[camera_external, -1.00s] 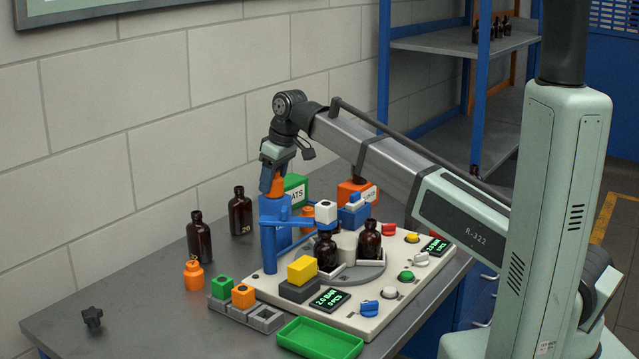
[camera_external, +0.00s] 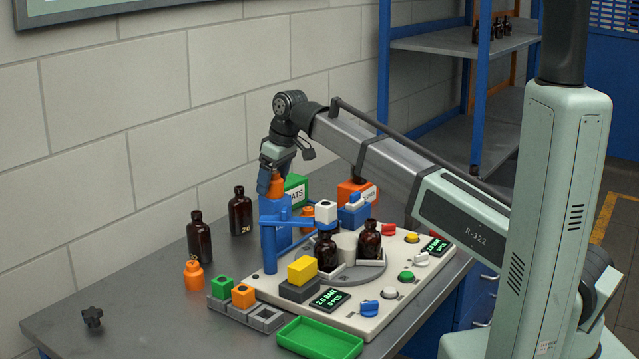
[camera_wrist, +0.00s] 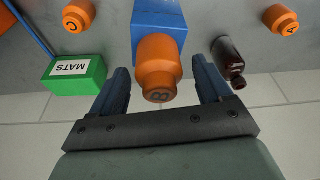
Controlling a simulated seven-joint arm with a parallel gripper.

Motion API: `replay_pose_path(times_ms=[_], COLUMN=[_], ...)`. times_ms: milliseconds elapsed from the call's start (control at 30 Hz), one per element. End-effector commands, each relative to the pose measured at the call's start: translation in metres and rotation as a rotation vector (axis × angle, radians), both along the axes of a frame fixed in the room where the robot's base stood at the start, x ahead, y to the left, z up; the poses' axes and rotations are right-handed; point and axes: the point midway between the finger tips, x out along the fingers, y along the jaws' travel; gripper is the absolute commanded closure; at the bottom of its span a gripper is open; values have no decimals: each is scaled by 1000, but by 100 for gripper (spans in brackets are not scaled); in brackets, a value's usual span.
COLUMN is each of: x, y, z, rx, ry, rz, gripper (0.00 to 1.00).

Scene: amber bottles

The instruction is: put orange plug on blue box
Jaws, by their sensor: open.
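An orange plug marked B (camera_wrist: 160,68) stands on top of the blue box (camera_wrist: 162,18) in the wrist view. In the external view this plug (camera_external: 277,187) is above the tall blue box (camera_external: 284,237), partly hidden by my gripper and a blue fixture arm. My gripper (camera_wrist: 163,88) is open, with one finger on each side of the plug and visible gaps between. In the external view my gripper (camera_external: 273,178) points down around the plug. Another orange plug marked C (camera_wrist: 77,18) and one marked A (camera_wrist: 280,20) stand away from the box.
A green MATS box (camera_wrist: 75,82) is beside the blue box. Amber bottles (camera_external: 199,240) stand to its left. The blue post (camera_external: 269,250) and machine panel (camera_external: 375,322) are in front. A green tray (camera_external: 320,340) lies at the front edge. The left tabletop is mostly clear.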

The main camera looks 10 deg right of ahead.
Motion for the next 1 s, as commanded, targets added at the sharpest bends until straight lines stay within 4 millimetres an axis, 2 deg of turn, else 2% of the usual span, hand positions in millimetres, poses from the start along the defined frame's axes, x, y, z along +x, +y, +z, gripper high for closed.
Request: replay_pose_path(times_ms=[167,633,800,1000], x=[-3,-15,-18,-20], y=[-4,-20,-24,-25], z=[18,93,108,116], rx=[1,2,1,0], ry=[-1,-1,-1,0], rz=[0,0,0,0], gripper=[22,22,22,22])
